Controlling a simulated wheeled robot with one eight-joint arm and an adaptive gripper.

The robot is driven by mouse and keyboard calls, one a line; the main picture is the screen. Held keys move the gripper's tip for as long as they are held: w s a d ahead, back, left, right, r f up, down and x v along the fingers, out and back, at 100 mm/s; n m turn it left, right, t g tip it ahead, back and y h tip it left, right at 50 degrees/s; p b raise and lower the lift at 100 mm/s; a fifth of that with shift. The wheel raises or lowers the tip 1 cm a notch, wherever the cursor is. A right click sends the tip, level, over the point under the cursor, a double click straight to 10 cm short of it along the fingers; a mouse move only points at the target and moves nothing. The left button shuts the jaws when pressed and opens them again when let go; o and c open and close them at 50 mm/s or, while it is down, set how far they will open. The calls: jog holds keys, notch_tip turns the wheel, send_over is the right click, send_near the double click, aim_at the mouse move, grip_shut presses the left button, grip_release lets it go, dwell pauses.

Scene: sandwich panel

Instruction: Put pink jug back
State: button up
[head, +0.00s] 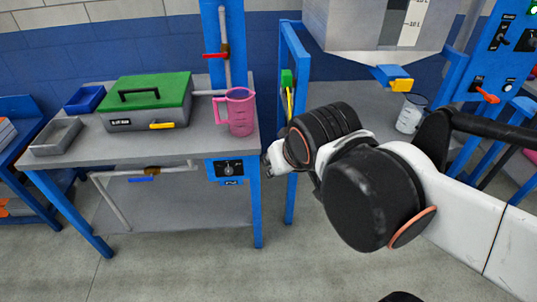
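The pink jug (240,112) is a see-through pink measuring jug. It stands upright on the right end of the grey workbench (75,147), in front of a vertical pipe, with its handle toward the left. My gripper (268,160) is to the right of the jug and lower in the picture, just past the bench's right edge. It appears apart from the jug. My own arm largely hides the gripper, so its fingers cannot be made out clearly.
A green-lidded toolbox (148,100), a grey tray (56,136) and a blue bin (85,99) are on the bench. A blue post (290,130) stands behind my arm.

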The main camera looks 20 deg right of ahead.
jog(key=s, duration=0.1)
jog(key=s+a, duration=0.1)
jog(key=s+y, duration=0.1)
jog(key=shift+s+a+f+n+g, duration=0.15)
jog(key=shift+a+f+n+g, duration=0.1)
jog(key=shift+f+n+g, duration=0.1)
dwell(1.0)
